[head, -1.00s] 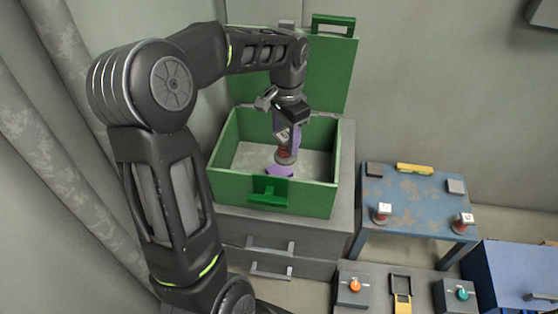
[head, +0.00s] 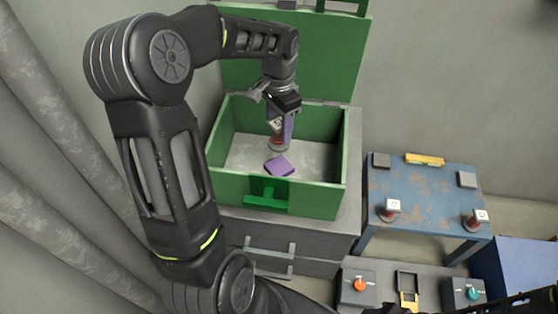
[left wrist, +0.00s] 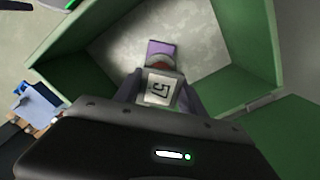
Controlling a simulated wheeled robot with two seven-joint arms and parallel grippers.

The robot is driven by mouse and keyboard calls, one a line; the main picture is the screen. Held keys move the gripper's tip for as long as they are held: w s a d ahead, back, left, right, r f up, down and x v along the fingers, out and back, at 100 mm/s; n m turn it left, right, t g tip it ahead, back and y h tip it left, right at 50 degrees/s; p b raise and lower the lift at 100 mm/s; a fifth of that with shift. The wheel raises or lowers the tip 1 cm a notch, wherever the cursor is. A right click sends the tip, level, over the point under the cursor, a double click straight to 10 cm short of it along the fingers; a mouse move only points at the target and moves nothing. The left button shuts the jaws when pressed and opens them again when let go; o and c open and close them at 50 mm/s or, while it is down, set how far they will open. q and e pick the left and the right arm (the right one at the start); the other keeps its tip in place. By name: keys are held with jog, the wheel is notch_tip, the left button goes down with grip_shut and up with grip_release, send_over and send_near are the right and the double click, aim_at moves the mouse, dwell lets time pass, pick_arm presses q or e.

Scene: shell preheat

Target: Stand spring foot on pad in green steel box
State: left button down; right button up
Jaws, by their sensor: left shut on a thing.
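My left gripper (head: 282,122) is shut on a spring foot (head: 279,144), which has a reddish body, a grey base and a white number tag. It hangs roughly upright inside the open green steel box (head: 318,199). The purple pad (head: 279,165) lies on the box floor, and in the head view the foot shows just above and behind it, apart from it. In the left wrist view the foot's tag (left wrist: 160,88) reads 57 between the fingers, and the pad (left wrist: 160,47) shows partly behind the foot. My right gripper is out of view.
The box lid (head: 310,60) stands open at the back. The box rests on a grey drawer cabinet (head: 305,258). To the right, a worn blue table (head: 428,195) holds two more tagged feet, grey blocks and a yellow level (head: 425,159). Switch boxes (head: 358,289) stand in front.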

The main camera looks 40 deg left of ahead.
aim_at(279, 141)
pick_arm(q)
notch_tip(279, 141, down, 6)
jog(key=shift+r+b, duration=0.1)
jog(key=shift+b, duration=0.35)
jog(key=shift+f+b, duration=0.3)
jog(key=shift+f, duration=1.6)
jog(key=shift+f, duration=0.1)
jog(key=shift+f, duration=0.15)
jog(key=c, duration=0.7)
grip_release()
